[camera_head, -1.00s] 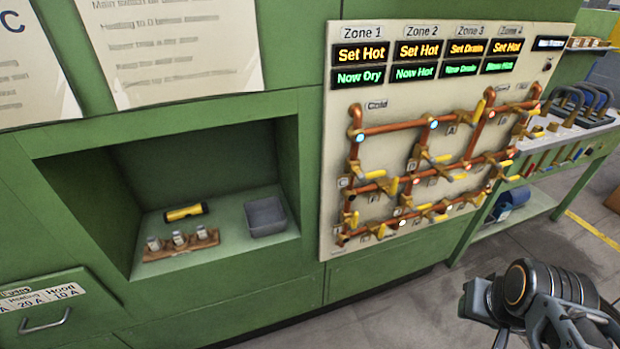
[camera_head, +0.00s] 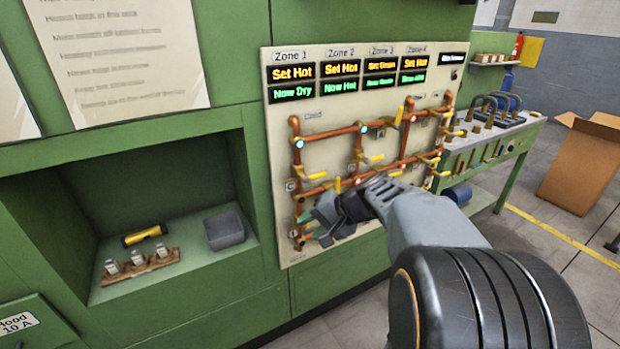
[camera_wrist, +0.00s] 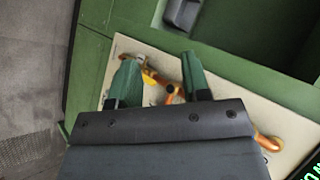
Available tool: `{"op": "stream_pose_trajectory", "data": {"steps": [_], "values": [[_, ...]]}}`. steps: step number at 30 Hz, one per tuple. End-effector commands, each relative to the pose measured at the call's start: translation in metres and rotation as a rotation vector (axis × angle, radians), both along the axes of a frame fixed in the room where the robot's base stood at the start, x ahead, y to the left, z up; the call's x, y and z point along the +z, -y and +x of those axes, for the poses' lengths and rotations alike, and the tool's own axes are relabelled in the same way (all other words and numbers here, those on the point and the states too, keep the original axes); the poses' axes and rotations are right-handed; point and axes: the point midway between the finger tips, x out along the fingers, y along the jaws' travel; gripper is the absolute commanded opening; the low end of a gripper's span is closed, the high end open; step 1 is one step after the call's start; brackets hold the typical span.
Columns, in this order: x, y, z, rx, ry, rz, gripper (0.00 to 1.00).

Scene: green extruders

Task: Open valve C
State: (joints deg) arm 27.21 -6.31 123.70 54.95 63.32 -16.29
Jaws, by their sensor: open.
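The valve panel (camera_head: 275,130) carries copper pipes (camera_head: 345,132) with several yellow-handled valves. Small letter tags sit beside the valves, but they are too small to read surely, so I cannot tell which valve is C. My gripper (camera_head: 312,226) is at the lower left of the panel in the head view and hides part of the lower pipes. In the wrist view my gripper (camera_wrist: 160,72) is open, its two green fingers apart. A yellow valve handle (camera_wrist: 149,76) shows near the left finger, with orange pipe behind it. I cannot tell whether they touch.
A green alcove left of the panel holds a grey bin (camera_head: 224,231), a yellow-and-black cylinder (camera_head: 145,235) and a wooden rack (camera_head: 140,265). A tool bench (camera_head: 500,135) stands right of the panel. A cardboard box (camera_head: 580,165) is on the floor farther right.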

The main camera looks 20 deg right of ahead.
Motion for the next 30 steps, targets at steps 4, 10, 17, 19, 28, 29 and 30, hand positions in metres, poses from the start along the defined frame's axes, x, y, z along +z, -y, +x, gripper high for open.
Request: {"op": "stream_pose_trajectory", "data": {"steps": [4,10,17,19,28,29,30], "values": [[0.013,0.061,0.042,-0.19,0.132,0.226,0.43],[0.029,0.126,0.066,-0.352,0.291,0.386,0.43],[0.033,0.14,0.086,-0.403,0.352,0.434,0.43],[0.031,0.134,0.096,-0.402,0.351,0.434,0.43],[0.021,0.105,0.146,-0.402,0.349,0.433,0.43],[0.02,0.103,0.15,-0.402,0.35,0.433,0.43],[0.019,0.1,0.156,-0.404,0.35,0.432,0.43]]}}
